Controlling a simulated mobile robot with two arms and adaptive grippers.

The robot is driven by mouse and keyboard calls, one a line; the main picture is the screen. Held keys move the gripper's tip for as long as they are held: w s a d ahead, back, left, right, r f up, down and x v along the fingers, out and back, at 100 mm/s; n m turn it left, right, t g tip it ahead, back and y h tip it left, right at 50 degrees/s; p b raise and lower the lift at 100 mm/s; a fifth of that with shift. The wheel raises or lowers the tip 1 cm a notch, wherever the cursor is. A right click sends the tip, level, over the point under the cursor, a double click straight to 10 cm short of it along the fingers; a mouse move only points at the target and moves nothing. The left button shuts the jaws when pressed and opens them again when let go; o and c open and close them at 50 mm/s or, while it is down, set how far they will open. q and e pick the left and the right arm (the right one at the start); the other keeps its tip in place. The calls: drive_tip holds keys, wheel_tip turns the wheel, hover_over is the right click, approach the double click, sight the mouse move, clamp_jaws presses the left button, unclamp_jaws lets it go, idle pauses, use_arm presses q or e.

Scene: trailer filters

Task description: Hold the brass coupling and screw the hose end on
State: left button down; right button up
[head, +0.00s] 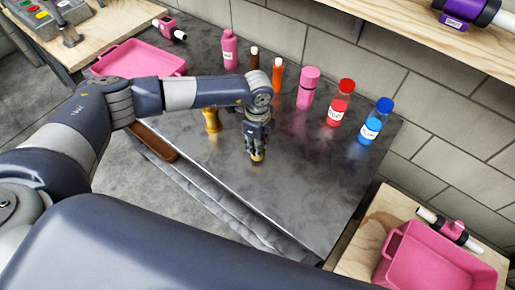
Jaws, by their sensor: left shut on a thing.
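My left gripper (257,146) points down over the middle of the dark metal table (300,215). It is shut on a small brass-coloured piece, likely the brass coupling (257,158), whose lower end shows below the fingertips. The fingers hide the rest, and I cannot tell whether it touches the table. A gold, waisted piece (212,120) stands upright on the table to the left of the gripper, partly under my forearm. I cannot make out a hose end for certain. My right gripper is not in view.
A pink tray (140,57) is at the back left, a pink bin (432,262) lower right. The table right of the gripper is clear.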

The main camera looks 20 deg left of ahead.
use_arm(q)
drive_tip(key=s+r+b, duration=0.2)
drive_tip(key=s+b, duration=0.2)
drive_tip(key=s, duration=1.2)
drive_tip(key=shift+r+b, duration=0.3)
drive_tip(key=shift+r, duration=0.05)
drive_tip(key=shift+d, duration=0.1)
